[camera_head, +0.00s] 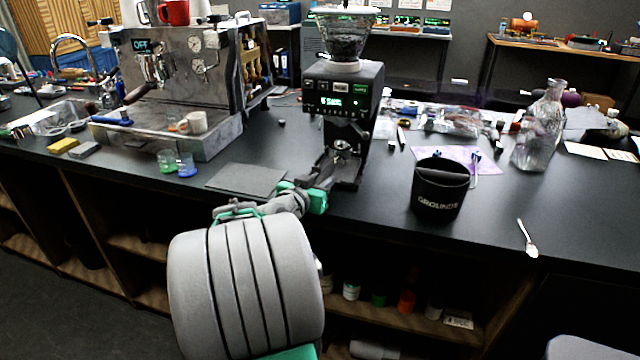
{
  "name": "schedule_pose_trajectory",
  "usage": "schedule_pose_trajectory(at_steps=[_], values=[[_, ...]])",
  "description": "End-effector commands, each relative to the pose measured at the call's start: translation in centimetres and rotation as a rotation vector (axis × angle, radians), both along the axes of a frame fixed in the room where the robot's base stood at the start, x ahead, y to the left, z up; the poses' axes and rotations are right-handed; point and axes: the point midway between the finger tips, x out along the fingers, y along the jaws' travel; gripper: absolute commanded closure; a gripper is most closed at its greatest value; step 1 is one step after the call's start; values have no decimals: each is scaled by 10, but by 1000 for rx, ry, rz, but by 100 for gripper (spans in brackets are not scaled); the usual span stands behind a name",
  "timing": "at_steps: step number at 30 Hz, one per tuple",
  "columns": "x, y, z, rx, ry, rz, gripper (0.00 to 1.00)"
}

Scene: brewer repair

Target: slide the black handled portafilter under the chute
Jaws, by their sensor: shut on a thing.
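The black grinder (343,95) stands on the dark counter with a clear hopper on top and a lit green display. Its metal chute (342,147) hangs below the display. My gripper (316,199), grey with green parts, is low over the counter's front edge, just in front and left of the grinder's base. It is shut on the black handled portafilter (326,172), which points toward the space under the chute. Most of the handle is hidden by my gripper. The portafilter's dark head blends with the grinder, so I cannot tell whether it is fully under the chute.
A dark mat (245,179) lies left of my gripper. The espresso machine (180,80) stands at the left, with green and blue cups (177,163) before it. A black grounds bin (439,190) stands to the right, with a spoon (527,238) and glass bottle (540,128) beyond.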

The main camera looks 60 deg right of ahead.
Motion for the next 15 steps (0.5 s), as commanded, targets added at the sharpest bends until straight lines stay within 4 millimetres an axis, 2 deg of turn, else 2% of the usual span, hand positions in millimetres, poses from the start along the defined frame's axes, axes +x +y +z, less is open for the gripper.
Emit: schedule_pose_trajectory(at_steps=[5, 6, 15], values=[[0, 0, 3, -4, -2, 0, 100], [0, 0, 3, -4, -2, 0, 71], [0, 0, 1, -1, -1, 0, 47]])
